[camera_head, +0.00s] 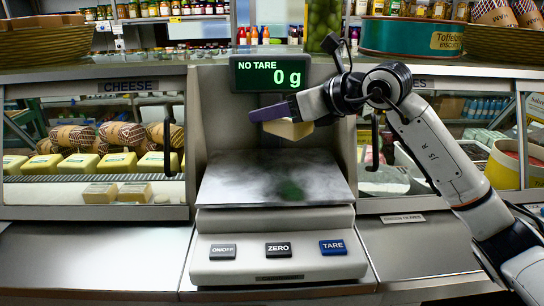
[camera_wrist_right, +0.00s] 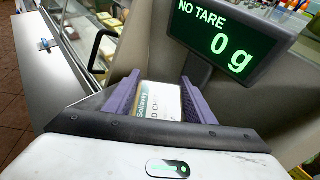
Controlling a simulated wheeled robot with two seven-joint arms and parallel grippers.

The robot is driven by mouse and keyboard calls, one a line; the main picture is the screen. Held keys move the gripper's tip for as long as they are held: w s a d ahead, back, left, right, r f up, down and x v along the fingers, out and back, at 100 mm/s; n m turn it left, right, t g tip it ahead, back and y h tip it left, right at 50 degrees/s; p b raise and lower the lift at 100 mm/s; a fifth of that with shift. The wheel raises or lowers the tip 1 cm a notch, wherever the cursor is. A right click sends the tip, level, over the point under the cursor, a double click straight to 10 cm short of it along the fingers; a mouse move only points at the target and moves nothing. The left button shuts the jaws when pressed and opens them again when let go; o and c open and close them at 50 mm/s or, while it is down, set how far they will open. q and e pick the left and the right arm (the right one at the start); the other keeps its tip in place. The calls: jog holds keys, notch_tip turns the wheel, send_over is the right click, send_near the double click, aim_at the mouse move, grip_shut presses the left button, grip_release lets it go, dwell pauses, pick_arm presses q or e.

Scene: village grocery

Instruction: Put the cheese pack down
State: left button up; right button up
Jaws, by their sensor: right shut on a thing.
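The cheese pack (camera_head: 290,130) is pale yellow and hangs in the air above the scale's steel plate (camera_head: 235,185), in front of the display. My right gripper (camera_head: 272,112) comes in from the right and is shut on the pack. In the right wrist view the pack (camera_wrist_right: 158,102) shows a printed label between the two purple fingers of the gripper (camera_wrist_right: 159,100). A clear gap shows between pack and plate, and the plate is bare. My left gripper is in neither view.
The scale display (camera_head: 271,73) reads "NO TARE" and 0 g. ON/OFF, ZERO (camera_head: 278,249) and TARE (camera_head: 333,247) buttons sit at the scale's front. A glass cheese case (camera_head: 95,195) stands left, another case right. Baskets and jars line the shelf above.

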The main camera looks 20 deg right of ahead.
aim_at(274, 165)
notch_tip(274, 165, down, 8)
jog(key=shift+f+b, duration=0.25)
jog(key=shift+b, duration=0.1)
jog(key=shift+f, duration=0.1)
jog(key=o, duration=1.2)
jog(key=shift+f, duration=0.1)
jog(key=shift+o, duration=0.2)
jog(key=shift+s+d+r, duration=0.1)
jog(key=shift+s+r, duration=0.1)
jog(key=b+v, duration=0.1)
jog(key=v, duration=0.9)
jog(key=shift+s+d, duration=0.15)
jog(key=shift+s, duration=0.1)
jog(key=shift+s+d+r, duration=0.15)
jog(key=shift+s+r, duration=0.15)
jog(key=shift+s, duration=0.1)
jog(key=shift+r, duration=0.1)
